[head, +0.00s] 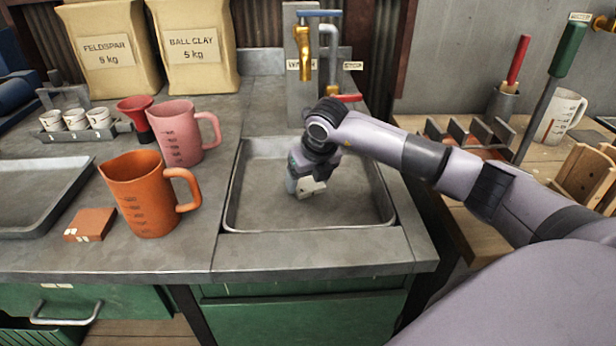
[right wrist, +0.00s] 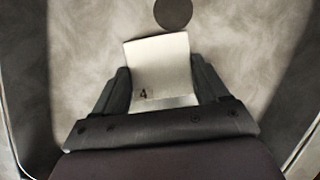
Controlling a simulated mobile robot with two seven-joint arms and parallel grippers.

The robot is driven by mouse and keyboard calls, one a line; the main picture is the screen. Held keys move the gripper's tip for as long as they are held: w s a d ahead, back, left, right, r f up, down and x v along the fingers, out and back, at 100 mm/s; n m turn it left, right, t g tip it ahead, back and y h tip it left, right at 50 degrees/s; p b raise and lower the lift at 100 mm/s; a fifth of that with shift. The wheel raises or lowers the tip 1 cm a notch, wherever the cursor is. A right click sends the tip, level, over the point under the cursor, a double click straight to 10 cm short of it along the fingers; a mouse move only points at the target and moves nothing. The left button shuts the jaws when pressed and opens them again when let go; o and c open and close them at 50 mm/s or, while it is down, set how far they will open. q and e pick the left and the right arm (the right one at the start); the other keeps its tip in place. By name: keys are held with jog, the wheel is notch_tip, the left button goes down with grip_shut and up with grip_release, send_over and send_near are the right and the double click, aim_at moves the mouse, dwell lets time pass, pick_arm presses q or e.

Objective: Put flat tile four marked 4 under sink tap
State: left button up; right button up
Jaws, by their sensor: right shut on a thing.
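The flat tile four (right wrist: 160,68) is a pale, off-white tile with a dark "4" near its lower left corner in the right wrist view. My right gripper (right wrist: 159,85) is shut on it, one finger at each side. In the head view my right gripper (head: 308,187) is inside the grey sink basin (head: 255,215), below the taps. A brass tap (head: 303,55) and a grey pipe tap (head: 329,50) stand behind the sink. A dark round drain (right wrist: 173,12) lies just beyond the tile. I cannot tell whether the tile touches the basin floor. My left gripper is not in view.
An orange jug (head: 140,205) and a pink jug (head: 175,135) stand left of the sink. A small brown tile (head: 90,224) lies beside the orange jug. A grey tray (head: 40,190) is at far left. The basin's left part is clear.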

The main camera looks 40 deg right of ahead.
aim_at(311, 189)
jog(key=shift+f, duration=0.15)
jog(key=o, duration=1.2)
jog(key=shift+r, duration=0.3)
jog(key=v, duration=0.4)
jog(key=shift+r, duration=0.3)
jog(key=s, duration=0.3)
jog(key=s+a+b, duration=0.1)
jog(key=s, duration=0.6)
jog(key=shift+s+a, duration=0.3)
jog(key=shift+a, duration=0.05)
jog(key=shift+s+a+b, duration=0.15)
jog(key=shift+s+b, duration=0.15)
jog(key=shift+s, duration=0.5)
